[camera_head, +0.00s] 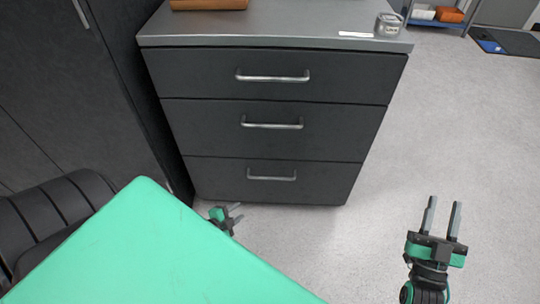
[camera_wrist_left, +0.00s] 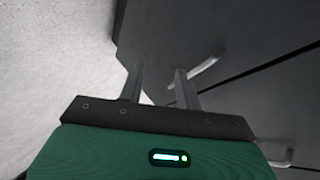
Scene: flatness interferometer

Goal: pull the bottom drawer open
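The dark grey cabinet has three drawers, all shut. The bottom drawer (camera_head: 320,182) has a silver bar handle (camera_head: 271,177) across its front. My left gripper (camera_head: 240,212) is low in front of the cabinet, below the bottom handle and a little to its left, partly hidden by my green body panel. In the left wrist view my left gripper (camera_wrist_left: 160,75) has its fingers apart with nothing between them. My right gripper (camera_head: 442,215) is open and empty over the floor at the right.
The middle handle (camera_head: 271,124) and top handle (camera_head: 272,77) sit above. The cabinet top (camera_head: 280,22) carries a brown object (camera_head: 208,4), a white strip (camera_head: 356,35) and a small metal item (camera_head: 388,25). A black chair (camera_head: 60,210) stands left.

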